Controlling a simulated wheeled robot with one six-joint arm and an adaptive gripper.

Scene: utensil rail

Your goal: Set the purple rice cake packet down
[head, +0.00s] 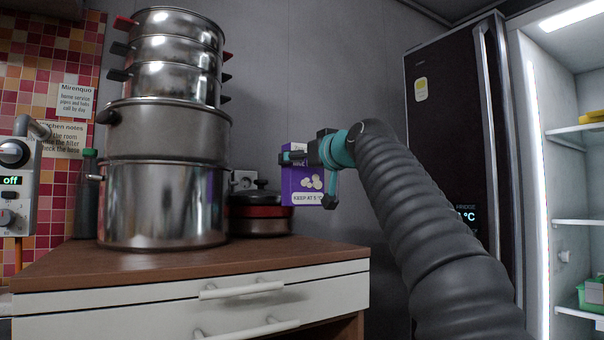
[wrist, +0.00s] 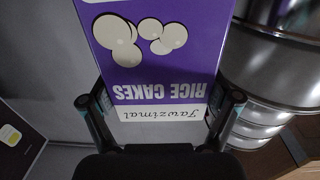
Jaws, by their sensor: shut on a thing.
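The purple rice cake packet (head: 302,182) has pale round cakes printed on it and a white strip reading "KEEP AT 5". In the wrist view the packet (wrist: 160,68) fills the middle, with "RICE CAKES" upside down. The gripper's two fingers (wrist: 160,115) stand on either side of it.
A tall stack of steel pots (head: 163,205) covers the counter's middle. A red and dark pan (head: 262,215) stands behind, left of the packet. Some counter top in front is clear. A dark fridge door (head: 440,140) stands open at right, with shelves (head: 580,222) showing inside.

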